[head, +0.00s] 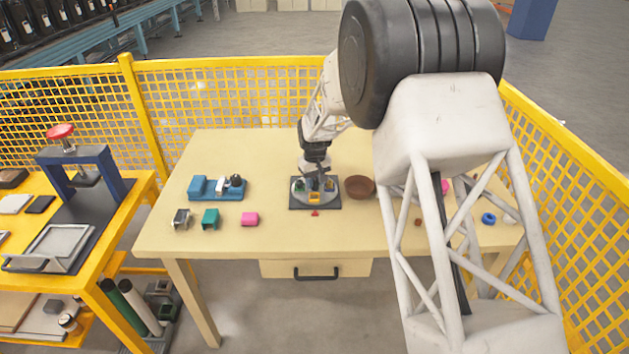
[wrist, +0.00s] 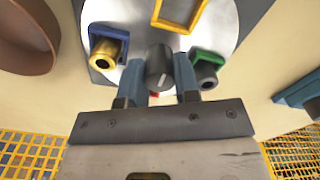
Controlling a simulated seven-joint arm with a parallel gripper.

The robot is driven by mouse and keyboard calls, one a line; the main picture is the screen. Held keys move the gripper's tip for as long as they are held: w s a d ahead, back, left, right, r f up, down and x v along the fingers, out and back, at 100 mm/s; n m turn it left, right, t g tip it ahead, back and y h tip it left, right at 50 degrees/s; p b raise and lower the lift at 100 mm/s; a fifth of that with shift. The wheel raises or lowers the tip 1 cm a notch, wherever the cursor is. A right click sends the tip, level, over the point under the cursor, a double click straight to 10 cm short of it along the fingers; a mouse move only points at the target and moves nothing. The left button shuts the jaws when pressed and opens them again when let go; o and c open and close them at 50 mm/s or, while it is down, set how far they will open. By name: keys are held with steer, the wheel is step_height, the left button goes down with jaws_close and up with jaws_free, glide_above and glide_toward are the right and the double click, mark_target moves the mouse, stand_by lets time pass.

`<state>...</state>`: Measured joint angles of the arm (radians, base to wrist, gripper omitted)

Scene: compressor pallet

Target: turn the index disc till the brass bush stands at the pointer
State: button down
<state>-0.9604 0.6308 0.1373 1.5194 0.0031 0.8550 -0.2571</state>
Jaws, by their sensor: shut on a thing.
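The grey index disc (head: 304,197) lies on a dark square plate, and it also shows in the wrist view (wrist: 215,25). My gripper (wrist: 159,76) is over its middle, shut on the dark centre knob (wrist: 159,60). The brass bush (wrist: 104,57) sits in a blue holder (wrist: 108,33) at the disc's left in the wrist view, its right in the head view. A green holder (wrist: 208,57) with a grey bush is opposite. A yellow holder (head: 315,197) is at the front, nearest the red pointer (head: 315,213). The brass bush is away from the pointer.
A brown bowl (head: 359,187) stands just right of the plate. A blue fixture (head: 216,193) is on the left. Grey (head: 182,218), green (head: 211,218) and pink (head: 250,219) pieces lie along the front left. A blue ring (head: 488,218) lies at the right. My arm hides part of the table.

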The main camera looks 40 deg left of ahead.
steer(key=shift+m, duration=8.3)
steer(key=shift+d+m, duration=0.1)
steer(key=shift+m, duration=0.4)
steer(key=c, duration=1.1)
jaws_free()
